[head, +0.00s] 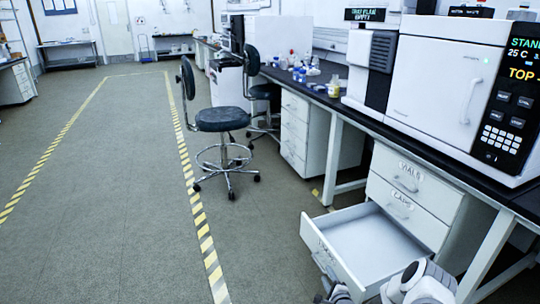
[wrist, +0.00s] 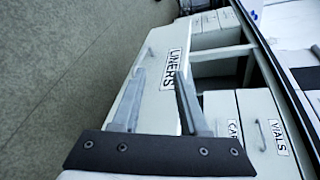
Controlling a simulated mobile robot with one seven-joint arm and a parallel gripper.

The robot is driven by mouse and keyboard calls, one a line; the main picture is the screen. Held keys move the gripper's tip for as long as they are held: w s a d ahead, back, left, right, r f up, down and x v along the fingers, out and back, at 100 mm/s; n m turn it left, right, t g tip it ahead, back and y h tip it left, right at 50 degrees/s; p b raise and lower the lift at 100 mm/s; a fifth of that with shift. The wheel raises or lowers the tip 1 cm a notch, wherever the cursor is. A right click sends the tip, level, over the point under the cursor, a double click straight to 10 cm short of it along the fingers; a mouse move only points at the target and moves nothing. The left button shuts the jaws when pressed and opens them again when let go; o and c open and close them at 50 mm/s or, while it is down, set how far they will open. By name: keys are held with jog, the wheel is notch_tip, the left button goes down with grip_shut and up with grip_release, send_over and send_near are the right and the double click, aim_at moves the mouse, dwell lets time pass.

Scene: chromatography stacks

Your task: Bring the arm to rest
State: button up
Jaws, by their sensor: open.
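My gripper (wrist: 160,76) is open, with its two fingers spread in the wrist view and nothing between the tips. Its fingers overlap the white front of the drawer labelled LINERS (wrist: 172,70); I cannot tell whether they touch it. In the head view the bottom drawer (head: 368,243) is pulled out and its visible inside is empty. Part of my white arm shows at the bottom edge, close in front of that drawer.
The drawers labelled VIALS (head: 408,184) and CAPS (head: 400,212) above are shut. A white instrument (head: 440,85) stands on the black bench. A stool (head: 222,120) stands further back. The grey floor (head: 110,200) at left is clear, with striped tape.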

notch_tip(320, 180, up, 34)
jog(key=a+n+g+h, duration=0.15)
jog(key=n+g, duration=0.35)
jog(key=n, duration=0.8)
jog(key=s+a+r+n+g+h, duration=0.2)
jog(key=s+a+r+n, duration=0.15)
jog(key=s+r, duration=1.35)
jog(key=s+a+r+n+g+y, duration=0.1)
jog(key=s+a+n, duration=0.1)
jog(key=s, duration=0.9)
jog(key=s+a+n+g+y, duration=0.1)
jog(key=s+a+n, duration=0.15)
jog(key=s, duration=0.85)
notch_tip(320, 180, up, 28)
jog(key=p, duration=2.8)
jog(key=shift+s+d+r+p, duration=0.2)
jog(key=shift+d+r+p, duration=0.1)
jog(key=shift+d, duration=0.15)
